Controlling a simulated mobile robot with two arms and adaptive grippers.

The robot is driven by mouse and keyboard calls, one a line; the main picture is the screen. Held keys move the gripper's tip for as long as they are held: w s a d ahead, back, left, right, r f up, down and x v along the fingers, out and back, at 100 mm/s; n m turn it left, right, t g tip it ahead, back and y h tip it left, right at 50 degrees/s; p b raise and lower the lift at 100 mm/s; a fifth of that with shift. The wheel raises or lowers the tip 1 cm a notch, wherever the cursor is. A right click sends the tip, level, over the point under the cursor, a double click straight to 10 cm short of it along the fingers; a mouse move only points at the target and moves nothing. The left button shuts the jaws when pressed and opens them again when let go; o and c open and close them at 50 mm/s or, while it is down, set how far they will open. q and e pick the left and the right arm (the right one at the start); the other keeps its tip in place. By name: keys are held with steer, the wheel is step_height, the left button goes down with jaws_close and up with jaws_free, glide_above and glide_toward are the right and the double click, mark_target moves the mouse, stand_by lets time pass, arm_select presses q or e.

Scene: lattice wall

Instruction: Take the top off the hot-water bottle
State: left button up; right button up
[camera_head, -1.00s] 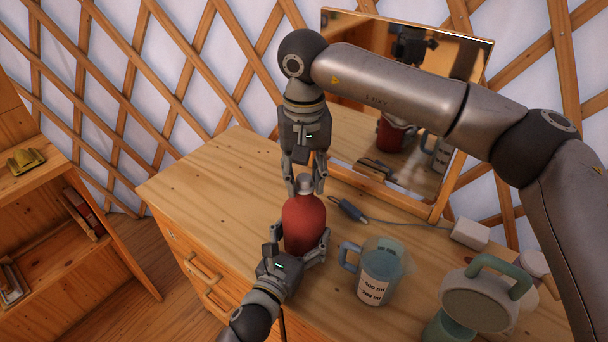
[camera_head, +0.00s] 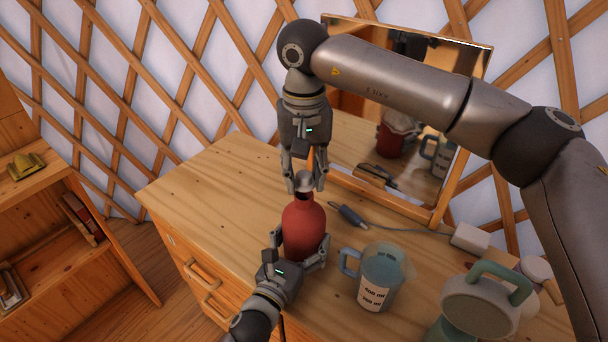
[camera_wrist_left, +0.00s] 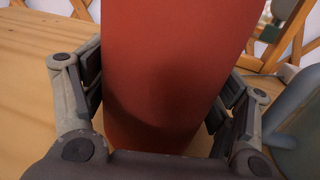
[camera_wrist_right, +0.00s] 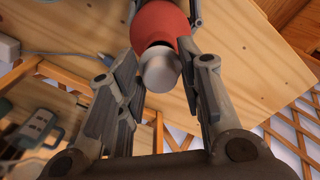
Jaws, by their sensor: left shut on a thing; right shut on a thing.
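The hot-water bottle (camera_head: 303,228) is red and stands upright on the wooden dresser top. My left gripper (camera_head: 299,252) is shut around its lower body; the red side fills the middle of the left wrist view (camera_wrist_left: 175,65). My right gripper (camera_head: 306,186) points down above the bottle and is shut on the grey rounded top (camera_head: 304,181).
A clear measuring jug (camera_head: 377,280) with a blue handle stands right of the bottle. A blue-grey plug-like piece (camera_head: 350,215) with a cable lies behind. A pale green-handled item (camera_head: 485,300) is at the front right. A mirror (camera_head: 400,120) leans at the back. The dresser's left side (camera_head: 215,180) is clear.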

mark_target(294, 248)
steer(key=shift+r, duration=2.05)
arm_select(q)
steer(key=o, duration=2)
steer(key=shift+s+a+r+p, duration=0.35)
steer(key=shift+s, duration=0.4)
steer(key=shift+s+a+r+p, duration=0.3)
steer(key=shift+s+a+p, duration=0.1)
steer(key=shift+s, duration=0.4)
steer(key=shift+s+a+r+p, duration=0.3)
steer(key=shift+s+r+p, duration=0.05)
steer(key=shift+s, duration=0.4)
arm_select(e)
steer(key=shift+r, duration=1.1)
